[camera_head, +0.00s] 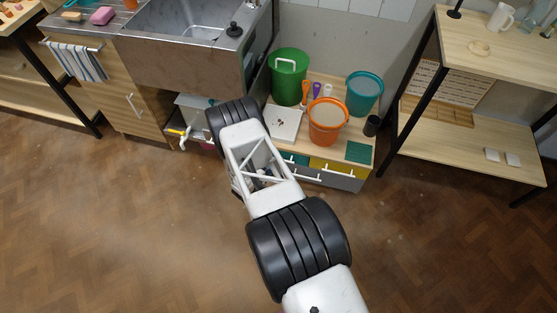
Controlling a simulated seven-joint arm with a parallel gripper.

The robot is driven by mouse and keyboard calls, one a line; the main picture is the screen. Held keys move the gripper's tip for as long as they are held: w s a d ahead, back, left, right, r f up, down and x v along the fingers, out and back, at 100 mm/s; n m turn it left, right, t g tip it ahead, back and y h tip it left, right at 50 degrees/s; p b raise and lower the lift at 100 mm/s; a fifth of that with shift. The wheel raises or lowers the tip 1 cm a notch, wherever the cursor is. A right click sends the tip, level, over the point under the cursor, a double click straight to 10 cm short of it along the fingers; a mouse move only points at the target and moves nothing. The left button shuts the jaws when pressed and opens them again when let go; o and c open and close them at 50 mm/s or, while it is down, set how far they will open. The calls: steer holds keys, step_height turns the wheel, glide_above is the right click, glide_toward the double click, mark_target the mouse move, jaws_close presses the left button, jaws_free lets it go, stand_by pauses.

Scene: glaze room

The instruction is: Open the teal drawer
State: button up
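The teal drawer (294,158) is in the low cabinet at the centre, left of a yellow drawer (334,168). Only part of its teal front shows; my arm covers its left side. It looks shut, but this is hard to confirm at this size. My arm reaches up from the bottom of the head view and ends in front of the cabinet's left side. My gripper cannot be made out; the arm links hide it. Whether it touches the drawer or its handle cannot be seen.
On the cabinet top stand a green bucket (288,78), an orange bucket (327,122), a teal bucket (364,93) and a white tray (284,123). A metal sink (185,55) is left, a shelf rack (470,140) right. The floor in front is clear.

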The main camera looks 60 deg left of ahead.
steer(key=shift+w, duration=0.15)
steer(key=shift+x, duration=3.8)
jaws_close()
